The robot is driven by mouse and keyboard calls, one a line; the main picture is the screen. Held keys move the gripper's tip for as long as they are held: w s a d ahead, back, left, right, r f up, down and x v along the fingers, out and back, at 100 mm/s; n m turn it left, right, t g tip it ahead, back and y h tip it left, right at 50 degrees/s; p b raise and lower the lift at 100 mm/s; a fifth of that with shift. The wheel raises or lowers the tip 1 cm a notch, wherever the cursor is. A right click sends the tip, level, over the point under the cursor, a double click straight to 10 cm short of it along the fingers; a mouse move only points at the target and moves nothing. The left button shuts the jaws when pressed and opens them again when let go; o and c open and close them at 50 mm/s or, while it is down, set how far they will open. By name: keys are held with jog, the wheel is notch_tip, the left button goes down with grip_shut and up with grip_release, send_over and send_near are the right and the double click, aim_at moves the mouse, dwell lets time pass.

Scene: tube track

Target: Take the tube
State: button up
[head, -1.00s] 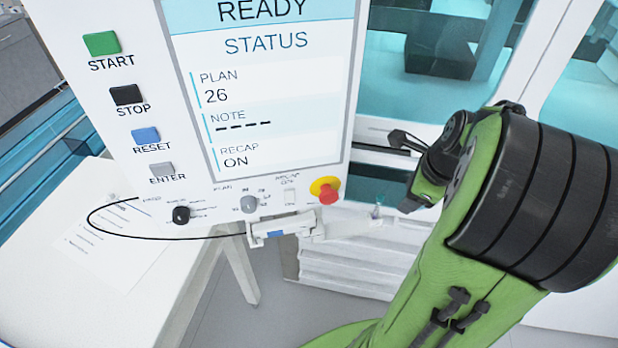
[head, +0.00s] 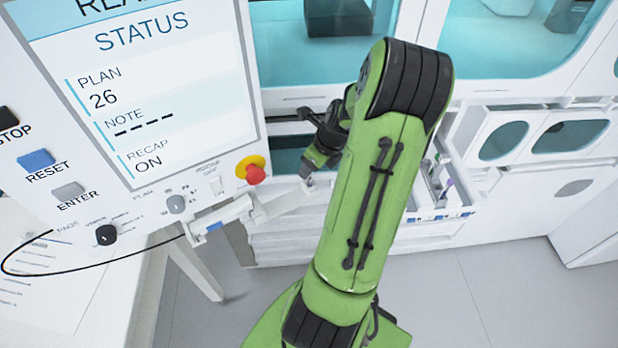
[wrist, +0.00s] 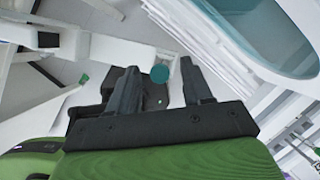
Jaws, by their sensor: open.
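A tube's round teal cap (wrist: 160,73) shows in the wrist view, between and just beyond the tips of my gripper's fingers (wrist: 158,67). The two dark fingers are apart, with nothing clasped between them. In the head view my gripper (head: 310,164) is over the end of a white arm-like holder (head: 284,200) beside the control panel. A small pale upright shape under the gripper there may be the tube; it is too small to tell. The tube's body is hidden below its cap in the wrist view.
The white control panel (head: 150,90) with a red stop knob (head: 255,173) stands close on the left. A white open drawer or tray (head: 440,215) with a purple-capped item is right of my arm. Glass-fronted cabinets stand behind. Grey floor is clear at right.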

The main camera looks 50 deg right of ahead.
jog(key=x, duration=0.4)
jog(key=shift+r, duration=0.1)
jog(key=shift+c, duration=1)
jog(key=c, duration=0.7)
jog(key=shift+o, duration=0.2)
jog(key=shift+r, duration=0.1)
notch_tip(320, 180, up, 10)
jog(key=shift+f+p, duration=0.1)
jog(key=shift+p, duration=0.65)
